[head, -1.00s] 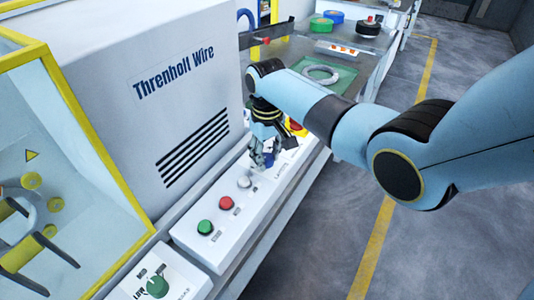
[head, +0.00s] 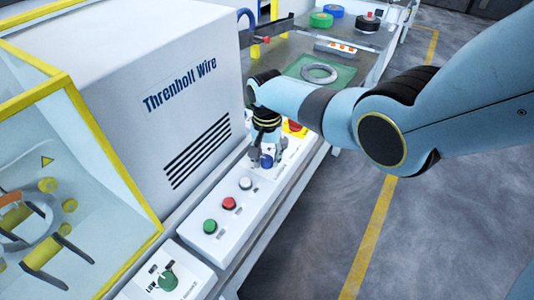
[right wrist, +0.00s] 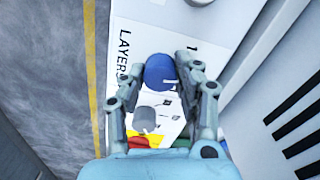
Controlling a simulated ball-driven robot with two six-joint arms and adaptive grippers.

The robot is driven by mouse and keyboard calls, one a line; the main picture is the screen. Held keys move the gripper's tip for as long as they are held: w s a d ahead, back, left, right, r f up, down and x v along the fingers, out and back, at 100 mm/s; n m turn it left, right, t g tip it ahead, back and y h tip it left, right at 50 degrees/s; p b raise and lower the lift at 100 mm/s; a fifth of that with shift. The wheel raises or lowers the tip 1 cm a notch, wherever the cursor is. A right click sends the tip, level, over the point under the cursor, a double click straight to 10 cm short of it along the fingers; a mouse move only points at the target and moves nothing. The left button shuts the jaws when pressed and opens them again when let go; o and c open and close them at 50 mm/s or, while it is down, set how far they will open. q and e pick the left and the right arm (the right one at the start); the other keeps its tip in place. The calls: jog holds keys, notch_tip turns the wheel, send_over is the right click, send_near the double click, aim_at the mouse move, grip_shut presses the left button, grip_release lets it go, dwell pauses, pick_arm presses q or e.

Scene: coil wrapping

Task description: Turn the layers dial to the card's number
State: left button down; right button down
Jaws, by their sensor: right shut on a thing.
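The blue layers dial (right wrist: 160,70) sits on the white control panel, beside the printed word LAYERS. A pale pointer line on it runs toward the lower right in the right wrist view. My right gripper (right wrist: 161,72) is shut on the dial, one finger on each side. A printed 1 shows on the panel near the right fingertip; other marks are too small to read. I cannot make out a card with a number. My left gripper is not in view.
A grey knob (right wrist: 146,118) sits close to the dial, with a red and yellow control behind it. White (head: 245,183), red (head: 229,203) and green (head: 210,226) buttons line the panel. The grey machine housing (head: 150,80) rises beside it. Open floor lies right.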

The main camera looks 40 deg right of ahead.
aim_at(267, 158)
jog(key=shift+m, duration=0.8)
jog(key=c, duration=0.9)
grip_release()
jog(key=shift+c, duration=0.2)
jog(key=shift+r, duration=0.1)
notch_tip(267, 158, up, 12)
